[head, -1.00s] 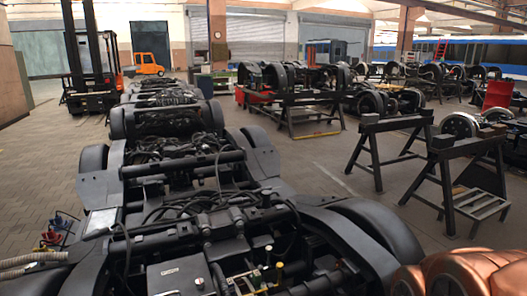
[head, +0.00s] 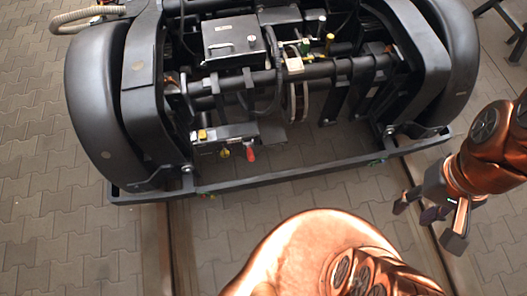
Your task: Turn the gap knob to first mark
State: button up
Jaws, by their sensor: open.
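A black tram bogie (head: 150,95) fills the upper part of the head view. Several small knobs and fittings show on it: a yellow one (head: 224,152) and a red one (head: 250,154) hang under a bracket at the front. A green-and-yellow one (head: 329,40) stands further back, and a silver one (head: 251,40) sits on a dark box. I cannot tell which is the gap knob, and no marks are readable. My gripper (head: 427,222) is open and empty at the right, beside the bogie's front right corner and apart from these knobs.
A black front crossbar (head: 290,178) spans the bogie's near end. Rails (head: 188,250) run over the paved floor (head: 45,240), which is clear at the left. A grey corrugated hose (head: 85,16) lies at the upper left. A dark stand leg shows at the upper right.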

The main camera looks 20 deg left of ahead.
aim_at(225, 154)
jog(key=z, duration=0.5)
jog(key=k, duration=1.4)
jog(key=u, duration=0.75)
jog(key=k, duration=0.45)
jog(key=u, duration=0.45)
